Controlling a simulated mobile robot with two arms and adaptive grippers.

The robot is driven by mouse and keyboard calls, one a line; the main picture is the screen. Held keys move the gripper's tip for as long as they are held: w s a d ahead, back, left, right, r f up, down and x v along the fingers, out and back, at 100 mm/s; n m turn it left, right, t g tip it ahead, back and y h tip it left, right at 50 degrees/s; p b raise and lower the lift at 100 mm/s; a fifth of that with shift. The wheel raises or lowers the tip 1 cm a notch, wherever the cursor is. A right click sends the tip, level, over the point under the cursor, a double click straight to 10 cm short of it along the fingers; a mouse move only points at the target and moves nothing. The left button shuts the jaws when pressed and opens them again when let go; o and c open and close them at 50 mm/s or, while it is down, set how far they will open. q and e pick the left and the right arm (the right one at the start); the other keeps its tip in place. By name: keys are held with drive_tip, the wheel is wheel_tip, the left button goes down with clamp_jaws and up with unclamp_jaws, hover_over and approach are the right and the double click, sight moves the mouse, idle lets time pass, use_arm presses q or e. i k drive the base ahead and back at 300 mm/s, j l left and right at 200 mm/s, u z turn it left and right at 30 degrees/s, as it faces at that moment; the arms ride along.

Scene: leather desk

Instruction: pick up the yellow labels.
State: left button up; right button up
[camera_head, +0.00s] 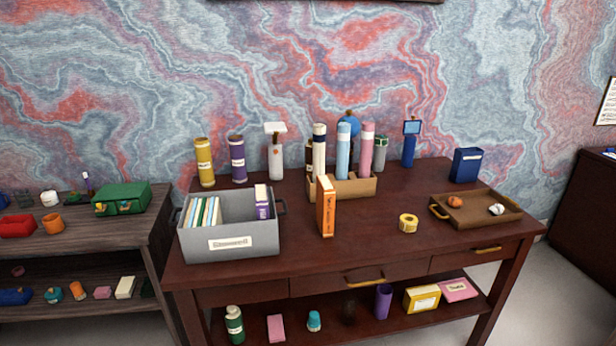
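A small yellow roll (408,223), which looks like the yellow labels, lies on the dark red-brown desk (370,247). It is right of the middle, near the front edge, with bare desk around it. A pale patch shows on its side, too small to read. Neither of my grippers is in view.
An orange box (326,206) stands upright left of the roll, before a cardboard holder (353,187) with tall tubes. A brown tray (487,218) with two small items lies to the right. A grey file bin (232,239) stands at the left. A yellow box (422,299) is on the lower shelf.

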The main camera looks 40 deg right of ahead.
sight(408, 223)
drive_tip(key=z, duration=2)
drive_tip(key=i+l+u, duration=0.1)
drive_tip(key=i, duration=0.3)
drive_tip(key=i+l+u, duration=0.1)
drive_tip(key=i+l, duration=0.2)
drive_tip(key=i, duration=0.05)
